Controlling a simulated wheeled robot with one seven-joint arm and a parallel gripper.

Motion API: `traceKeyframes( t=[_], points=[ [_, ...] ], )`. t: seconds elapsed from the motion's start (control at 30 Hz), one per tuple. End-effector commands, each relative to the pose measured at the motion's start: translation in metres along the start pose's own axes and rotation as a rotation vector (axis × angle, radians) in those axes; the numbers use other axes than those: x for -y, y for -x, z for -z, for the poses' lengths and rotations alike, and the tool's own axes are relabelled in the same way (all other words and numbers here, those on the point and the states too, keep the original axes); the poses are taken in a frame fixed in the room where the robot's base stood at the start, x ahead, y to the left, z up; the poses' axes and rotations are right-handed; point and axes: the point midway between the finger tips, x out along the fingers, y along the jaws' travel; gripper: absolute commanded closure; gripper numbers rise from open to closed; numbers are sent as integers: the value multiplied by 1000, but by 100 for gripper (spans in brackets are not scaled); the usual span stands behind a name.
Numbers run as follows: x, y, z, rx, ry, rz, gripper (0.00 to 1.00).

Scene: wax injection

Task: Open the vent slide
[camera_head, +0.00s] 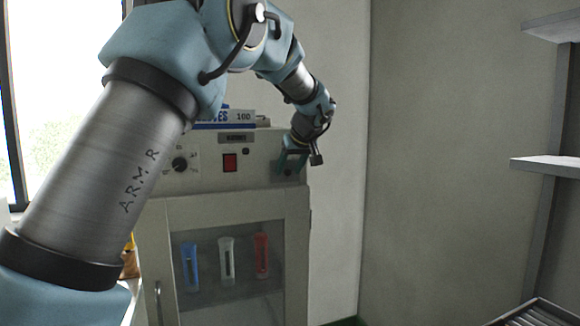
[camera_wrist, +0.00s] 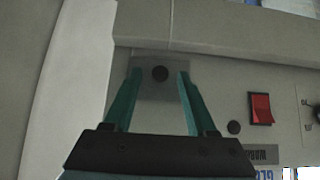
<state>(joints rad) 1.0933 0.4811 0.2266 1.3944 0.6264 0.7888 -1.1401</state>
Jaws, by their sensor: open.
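A small dark round knob (camera_wrist: 160,73) sits on a grey plate (camera_wrist: 158,92) on the machine's front panel; this looks like the vent slide. In the wrist view, my gripper (camera_wrist: 160,75) is open, with one teal finger on each side of the knob and a gap between each finger and the knob. In the head view, my gripper (camera_head: 291,163) is at the upper right corner of the machine's front (camera_head: 215,180). There the fingers partly cover the plate. I cannot tell whether the fingertips touch the plate.
A red switch (camera_head: 230,162) and a black dial (camera_head: 180,164) are on the panel left of my gripper in the head view. Below is a glazed door with blue (camera_head: 190,266), white (camera_head: 226,260) and red (camera_head: 261,255) pieces. A box (camera_head: 225,118) lies on top. Shelves (camera_head: 545,166) stand far right.

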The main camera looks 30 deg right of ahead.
Motion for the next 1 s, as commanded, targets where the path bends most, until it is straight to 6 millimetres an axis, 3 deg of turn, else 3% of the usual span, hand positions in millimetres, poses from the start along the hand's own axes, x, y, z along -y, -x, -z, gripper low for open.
traceKeyframes(
  t=[0.13,0.6,1.0],
  points=[
    [0,0,0,0,0,0,45],
    [0,0,0,0,-1,0,98],
    [0,0,0,0,-1,0,100]
  ],
)
